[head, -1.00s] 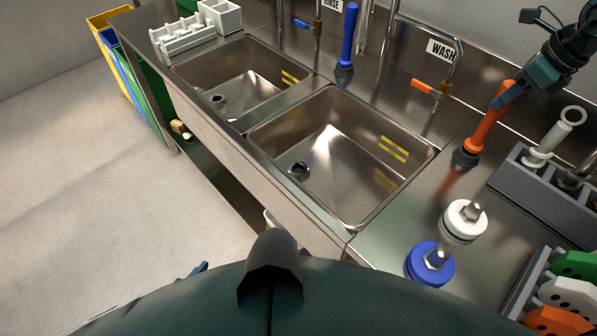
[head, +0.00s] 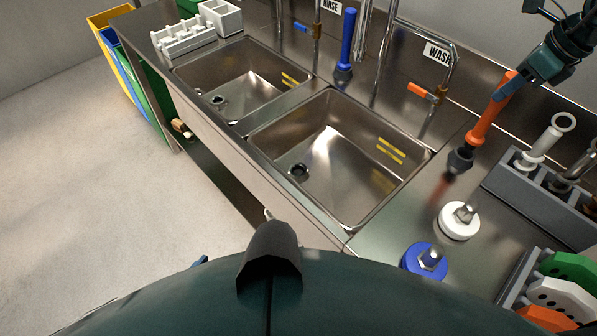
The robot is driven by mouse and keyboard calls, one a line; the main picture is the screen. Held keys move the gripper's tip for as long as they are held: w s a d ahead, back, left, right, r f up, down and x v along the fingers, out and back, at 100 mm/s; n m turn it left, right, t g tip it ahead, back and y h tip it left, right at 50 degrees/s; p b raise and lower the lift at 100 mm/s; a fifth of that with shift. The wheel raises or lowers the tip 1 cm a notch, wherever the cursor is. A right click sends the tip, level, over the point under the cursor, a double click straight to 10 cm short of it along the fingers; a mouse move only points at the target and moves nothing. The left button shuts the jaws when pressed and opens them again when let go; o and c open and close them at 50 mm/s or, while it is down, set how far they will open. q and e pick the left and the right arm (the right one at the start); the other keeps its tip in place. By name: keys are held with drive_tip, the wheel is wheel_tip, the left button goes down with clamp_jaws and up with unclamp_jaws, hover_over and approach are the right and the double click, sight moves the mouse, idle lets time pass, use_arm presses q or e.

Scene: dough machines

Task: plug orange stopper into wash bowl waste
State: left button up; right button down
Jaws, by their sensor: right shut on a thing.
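The orange stopper (head: 485,125) has a long orange handle and a dark plug end (head: 460,160). My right gripper (head: 507,88) is shut on the upper handle. The stopper leans, its plug end low over the counter right of the wash bowl; I cannot tell whether it touches. The wash bowl (head: 355,165) is the right steel sink, below the WASH sign. Its waste (head: 298,171) is a dark round hole near the front left corner, and looks open. A small blue piece, possibly the tip of my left gripper (head: 200,262), shows at my body's edge; the rest is hidden.
The wash tap (head: 440,85) with an orange lever stands behind the bowl. A blue stopper (head: 346,45) stands on the back ledge. White (head: 459,221) and blue (head: 425,260) round pieces sit on the counter. A grey rack (head: 540,200) is at right. The rinse bowl (head: 240,75) is left.

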drive_tip(key=shift+r+p, duration=0.3)
drive_tip(key=shift+r, duration=2.4)
drive_tip(key=shift+a, duration=0.1)
